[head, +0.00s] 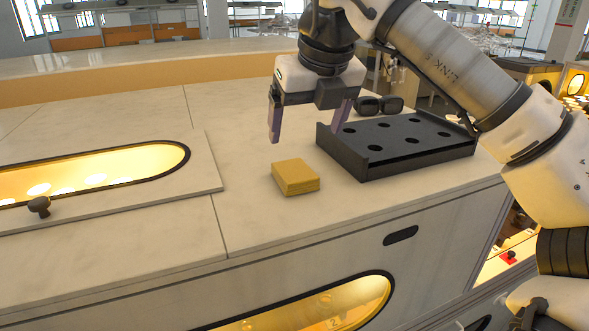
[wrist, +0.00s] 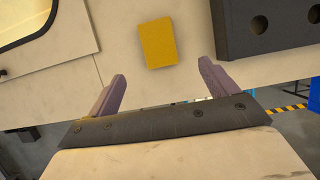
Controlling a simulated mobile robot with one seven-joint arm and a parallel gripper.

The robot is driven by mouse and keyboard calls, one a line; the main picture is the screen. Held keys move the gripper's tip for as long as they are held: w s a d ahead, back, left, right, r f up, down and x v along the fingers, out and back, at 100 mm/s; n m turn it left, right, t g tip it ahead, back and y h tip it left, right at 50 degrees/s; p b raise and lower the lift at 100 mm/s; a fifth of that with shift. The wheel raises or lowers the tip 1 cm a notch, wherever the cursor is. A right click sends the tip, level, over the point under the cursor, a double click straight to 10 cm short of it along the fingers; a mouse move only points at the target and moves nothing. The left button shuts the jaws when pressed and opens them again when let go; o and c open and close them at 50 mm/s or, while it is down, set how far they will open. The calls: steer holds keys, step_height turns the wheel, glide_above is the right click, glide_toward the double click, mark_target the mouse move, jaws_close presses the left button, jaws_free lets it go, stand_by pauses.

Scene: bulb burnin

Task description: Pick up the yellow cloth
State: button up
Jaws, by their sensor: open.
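The yellow cloth (head: 295,177) is a folded, block-like stack lying flat on the pale counter. It stands left of the black holed rack in the head view. My gripper (head: 309,122) is open and empty, above and behind the cloth in the head view, with its purple fingers pointing down. In the wrist view the cloth (wrist: 157,43) lies beyond the fingertips of my gripper (wrist: 162,70), roughly between their lines. The fingers do not touch it.
The black rack (head: 372,171) with several round holes stands right of the cloth. A lit oval window panel with a dark knob (head: 39,205) is at the left. The counter between panel and cloth is clear.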

glide_above(296, 171)
steer(key=s+d, duration=0.1)
steer(key=s, duration=0.1)
steer(key=f, duration=0.4)
steer(key=shift+s+f+p, duration=0.2)
steer(key=shift+f+p, duration=0.2)
steer(key=shift+p+x, duration=1.25)
steer(key=shift+x, duration=1.45)
steer(key=shift+s+a, duration=0.1)
steer(key=shift+c, duration=0.3)
steer(key=c, duration=1)
steer(key=shift+r, duration=0.15)
step_height(296, 171, up, 20)
steer(key=b, duration=0.2)
